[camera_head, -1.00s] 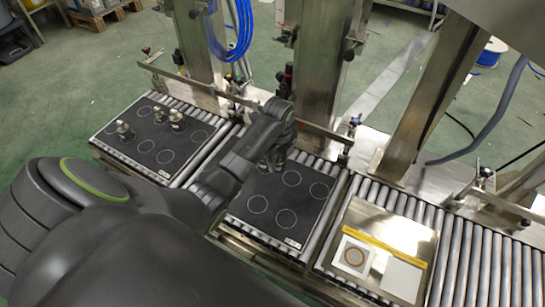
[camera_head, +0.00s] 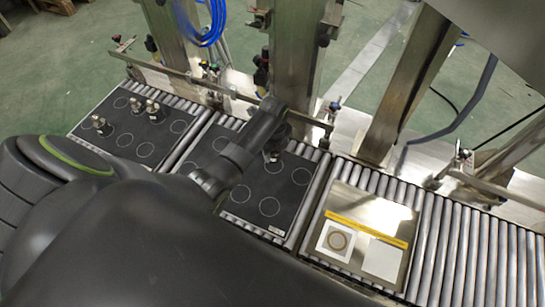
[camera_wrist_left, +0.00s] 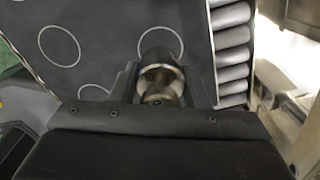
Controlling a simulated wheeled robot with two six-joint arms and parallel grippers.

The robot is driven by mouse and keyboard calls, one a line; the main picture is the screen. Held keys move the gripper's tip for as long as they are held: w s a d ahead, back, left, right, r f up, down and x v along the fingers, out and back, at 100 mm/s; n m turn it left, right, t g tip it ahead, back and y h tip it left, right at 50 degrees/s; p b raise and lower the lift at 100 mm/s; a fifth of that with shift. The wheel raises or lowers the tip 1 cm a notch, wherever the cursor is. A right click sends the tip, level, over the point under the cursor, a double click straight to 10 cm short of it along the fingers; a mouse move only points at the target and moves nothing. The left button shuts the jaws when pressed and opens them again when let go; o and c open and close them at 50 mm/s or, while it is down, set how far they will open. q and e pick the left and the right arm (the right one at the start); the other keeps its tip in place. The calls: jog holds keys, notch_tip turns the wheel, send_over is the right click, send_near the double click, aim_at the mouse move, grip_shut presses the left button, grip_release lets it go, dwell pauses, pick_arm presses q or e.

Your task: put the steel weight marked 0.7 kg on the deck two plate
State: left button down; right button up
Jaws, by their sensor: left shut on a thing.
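My left gripper (camera_head: 272,148) is shut on a small steel weight (camera_wrist_left: 161,78), which sits between its two fingers in the left wrist view. The weight is over the back part of the middle black plate (camera_head: 222,160), close to a white circle. I cannot tell whether it touches the plate, and its marking is not readable. The middle plate bears several white circles and a small label too small to read. My right gripper is not in view.
The plates rest on a roller conveyor (camera_head: 450,255). To the right lies a shiny metal plate (camera_head: 365,208) with a yellow strip and two white squares. Steel posts (camera_head: 295,55) and a rail stand behind the rollers. The middle plate's front circles are bare.

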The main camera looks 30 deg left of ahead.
aim_at(274, 158)
pick_arm(q)
notch_tip(274, 158, down, 4)
jog(key=shift+w+f+b, duration=0.1)
jog(key=shift+b, duration=0.75)
jog(key=shift+f, duration=0.15)
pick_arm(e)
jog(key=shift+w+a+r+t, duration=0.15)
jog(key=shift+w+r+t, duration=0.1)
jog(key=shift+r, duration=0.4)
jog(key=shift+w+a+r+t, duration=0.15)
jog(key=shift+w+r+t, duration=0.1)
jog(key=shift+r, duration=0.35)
pick_arm(q)
jog(key=c, duration=0.8)
grip_release()
jog(key=shift+f, duration=0.15)
jog(key=shift+r, duration=0.2)
notch_tip(274, 158, up, 10)
jog(key=p, duration=0.4)
jog(key=shift+r, duration=0.95)
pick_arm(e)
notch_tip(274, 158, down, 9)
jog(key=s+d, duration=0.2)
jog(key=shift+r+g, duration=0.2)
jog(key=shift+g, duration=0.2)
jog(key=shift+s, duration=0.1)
